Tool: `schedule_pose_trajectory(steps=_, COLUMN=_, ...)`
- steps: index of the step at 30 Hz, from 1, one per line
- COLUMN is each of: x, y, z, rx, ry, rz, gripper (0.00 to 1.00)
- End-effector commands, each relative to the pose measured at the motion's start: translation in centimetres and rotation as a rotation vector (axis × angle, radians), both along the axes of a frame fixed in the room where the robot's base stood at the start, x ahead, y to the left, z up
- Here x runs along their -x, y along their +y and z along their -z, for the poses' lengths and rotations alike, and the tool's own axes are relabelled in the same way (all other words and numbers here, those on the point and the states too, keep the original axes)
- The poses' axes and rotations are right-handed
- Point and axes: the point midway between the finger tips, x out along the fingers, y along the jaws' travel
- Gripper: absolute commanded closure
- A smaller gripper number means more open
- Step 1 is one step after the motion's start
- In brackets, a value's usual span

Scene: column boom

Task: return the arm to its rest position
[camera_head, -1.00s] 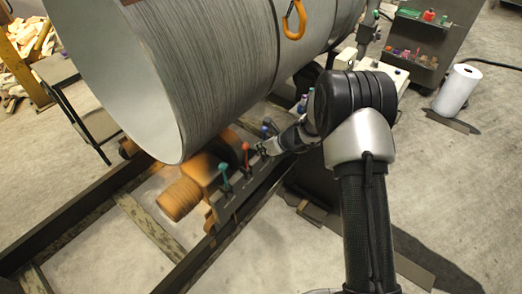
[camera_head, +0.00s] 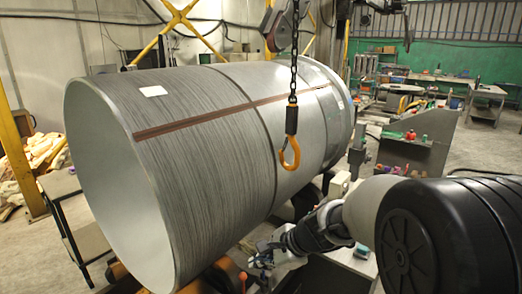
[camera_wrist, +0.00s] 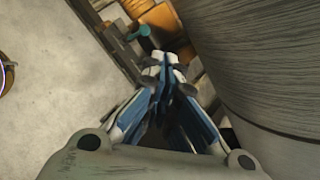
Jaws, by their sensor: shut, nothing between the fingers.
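My gripper (camera_head: 264,258) is at the lower middle of the head view, low beside the right side of the large grey cylinder (camera_head: 205,150). In the wrist view my gripper (camera_wrist: 163,58) points down with its blue and white fingers together and nothing between them. My arm runs from the right edge of the head view down to the gripper. A teal-knobbed lever (camera_wrist: 140,32) stands just past the fingertips in the wrist view, with orange machinery behind it. A red-knobbed lever (camera_head: 243,277) shows just left of the gripper in the head view. I cannot tell whether the gripper touches anything.
An orange hook (camera_head: 289,153) hangs on a chain in front of the cylinder. A dark tool cabinet (camera_head: 420,150) stands to the right. A small table (camera_head: 62,186) is at the left. Open floor (camera_head: 485,150) lies at the far right.

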Motion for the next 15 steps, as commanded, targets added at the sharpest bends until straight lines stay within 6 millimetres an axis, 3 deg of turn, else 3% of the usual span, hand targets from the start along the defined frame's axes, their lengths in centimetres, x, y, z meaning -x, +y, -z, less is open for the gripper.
schedule_pose_trajectory(steps=1, x=2.1, y=-0.4, z=-2.2, rx=0.054, ry=-0.056, rz=-0.086, gripper=1.0)
schedule_pose_trajectory(steps=6, x=9.5, y=-2.4, z=-6.5, rx=0.266, ry=-0.207, rz=-0.393, gripper=1.0)
schedule_pose_trajectory(steps=10, x=15.3, y=-4.7, z=-8.3, rx=0.444, ry=-0.302, rz=-0.615, gripper=1.0)
schedule_pose_trajectory(steps=15, x=22.4, y=-8.4, z=-9.1, rx=0.691, ry=-0.384, rz=-0.888, gripper=1.0)
